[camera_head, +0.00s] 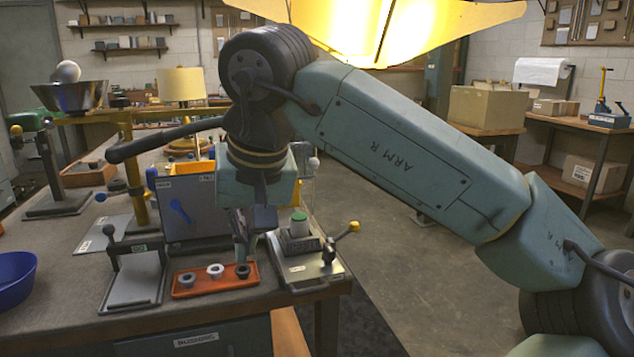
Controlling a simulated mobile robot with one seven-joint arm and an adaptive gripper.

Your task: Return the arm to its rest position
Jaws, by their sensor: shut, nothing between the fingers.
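My arm, teal with "ARM R" on its links, reaches in from the right and bends down at the wrist over the workbench's near right part. The tray holds a few small ring parts, grey, white and dark.
The workbench (60,272) carries a blue bowl (14,278), a grey panel with a blue spoon-shaped mark (186,208), a clamp stand (130,265) and a metal bowl (70,96). A bright yellow lamp (350,25) hangs above my arm. Open floor (420,290) lies right of the bench.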

